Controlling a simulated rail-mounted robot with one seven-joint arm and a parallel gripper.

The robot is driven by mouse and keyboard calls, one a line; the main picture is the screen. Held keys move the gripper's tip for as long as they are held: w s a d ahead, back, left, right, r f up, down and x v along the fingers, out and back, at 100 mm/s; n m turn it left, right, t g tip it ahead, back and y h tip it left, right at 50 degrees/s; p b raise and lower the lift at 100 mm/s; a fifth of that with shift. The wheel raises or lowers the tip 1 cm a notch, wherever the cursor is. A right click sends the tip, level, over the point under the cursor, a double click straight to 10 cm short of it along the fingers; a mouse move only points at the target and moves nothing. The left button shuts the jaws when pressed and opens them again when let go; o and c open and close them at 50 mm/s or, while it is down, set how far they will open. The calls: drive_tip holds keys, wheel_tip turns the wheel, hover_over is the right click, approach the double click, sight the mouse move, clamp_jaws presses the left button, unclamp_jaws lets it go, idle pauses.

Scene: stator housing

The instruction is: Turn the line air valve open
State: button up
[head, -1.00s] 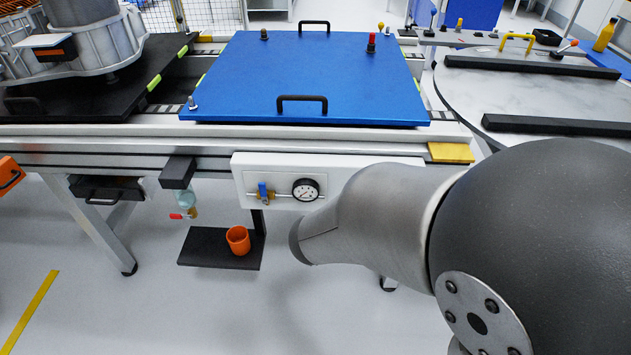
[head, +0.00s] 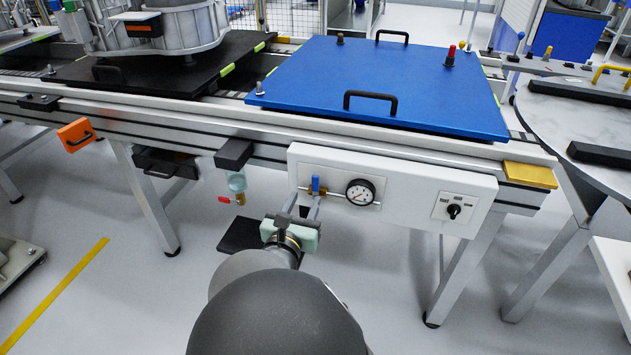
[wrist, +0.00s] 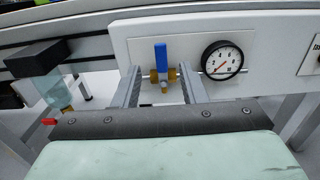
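The line air valve has a blue lever (head: 316,186) and a brass body (wrist: 154,77) on a thin horizontal pipe. It sits on the white panel (head: 415,192) below the blue plate. The lever stands upright, across the pipe. My gripper (head: 307,200) is in front of the panel, just below the lever in the head view. In the wrist view my gripper (wrist: 158,72) is open, one finger on each side of the valve. Nothing is held between the fingers. I cannot tell whether either finger touches the valve.
A round gauge (head: 360,192) is close right of the valve, with a black rotary switch (head: 453,210) farther right. A bowl with a red lever (head: 225,199) hangs to the left. The blue plate (head: 390,85) is above.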

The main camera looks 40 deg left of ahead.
sight(315, 180)
drive_tip(key=b+x, duration=0.1)
drive_tip(key=x, duration=0.8)
drive_tip(key=shift+w, duration=0.15)
clamp_jaws()
